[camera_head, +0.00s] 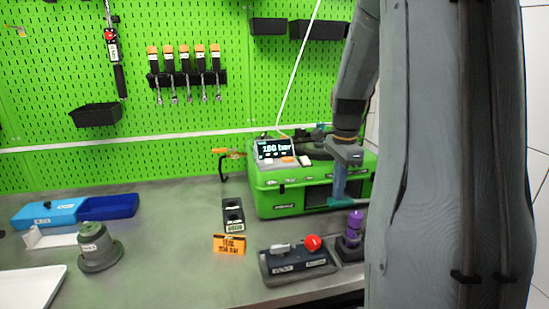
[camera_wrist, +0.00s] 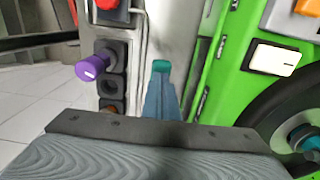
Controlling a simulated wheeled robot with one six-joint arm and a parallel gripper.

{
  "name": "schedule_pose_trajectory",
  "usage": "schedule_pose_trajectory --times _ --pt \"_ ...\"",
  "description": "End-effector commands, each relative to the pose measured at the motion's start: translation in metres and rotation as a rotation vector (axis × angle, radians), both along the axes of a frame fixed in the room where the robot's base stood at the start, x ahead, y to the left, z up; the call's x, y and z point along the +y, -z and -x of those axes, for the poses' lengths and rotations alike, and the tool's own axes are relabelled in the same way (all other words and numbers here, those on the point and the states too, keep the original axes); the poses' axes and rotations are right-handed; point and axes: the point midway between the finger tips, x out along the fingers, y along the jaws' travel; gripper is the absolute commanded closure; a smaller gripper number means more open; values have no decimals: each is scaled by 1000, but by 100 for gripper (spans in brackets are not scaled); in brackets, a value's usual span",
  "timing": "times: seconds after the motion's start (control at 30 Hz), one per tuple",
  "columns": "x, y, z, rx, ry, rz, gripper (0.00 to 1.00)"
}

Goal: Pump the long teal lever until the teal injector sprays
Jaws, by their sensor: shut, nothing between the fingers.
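The green pump tester (camera_head: 285,203) stands on the bench, its display (camera_head: 273,150) reading about 180 bar. Small teal parts (camera_head: 321,129) show at its back, partly behind my arm; I cannot tell whether they are the lever or the injector. My gripper (camera_head: 340,200) points down in front of the tester's right part, its blue-grey fingers shut and empty. In the wrist view, the closed fingers (camera_wrist: 160,95) are beside the green case. A small teal piece (camera_wrist: 161,66) shows at their tips; I cannot tell whether it is part of them. No long teal lever is clearly visible.
A purple-topped part (camera_head: 355,222) stands in a black holder near my gripper. A dark block with a red knob (camera_head: 312,243), an orange card (camera_head: 229,244) and a grey-green pot (camera_head: 97,248) stand on the bench. My arm hides the right side.

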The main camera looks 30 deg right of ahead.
Motion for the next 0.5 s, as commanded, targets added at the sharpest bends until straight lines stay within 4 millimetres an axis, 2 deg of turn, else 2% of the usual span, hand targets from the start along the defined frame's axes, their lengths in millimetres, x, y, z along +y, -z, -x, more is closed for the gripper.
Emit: schedule_pose_trajectory --times 0.5 --pt "3 27 -1 1 -1 0 100"
